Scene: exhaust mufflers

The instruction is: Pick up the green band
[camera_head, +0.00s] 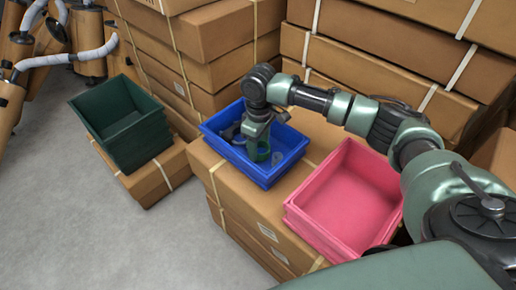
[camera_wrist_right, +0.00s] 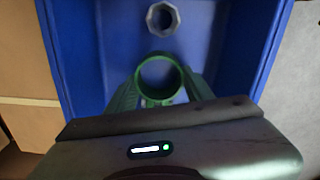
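The green band (camera_wrist_right: 160,76) is a round ring inside the blue bin. In the right wrist view it sits between the two fingers of my right gripper (camera_wrist_right: 160,88), which press close against its sides with no clear gap. In the head view my right gripper (camera_head: 258,138) points down into the blue bin (camera_head: 262,179), and the green band (camera_head: 259,153) shows just below it, partly hidden by the fingers. I cannot tell whether the band is clear of the bin floor. My left gripper is not in view.
A grey metal ring (camera_wrist_right: 161,18) lies in the blue bin. A pink empty bin (camera_head: 345,200) stands to its right on cardboard boxes. A dark green bin (camera_head: 118,120) stands left on a lower box (camera_head: 150,180).

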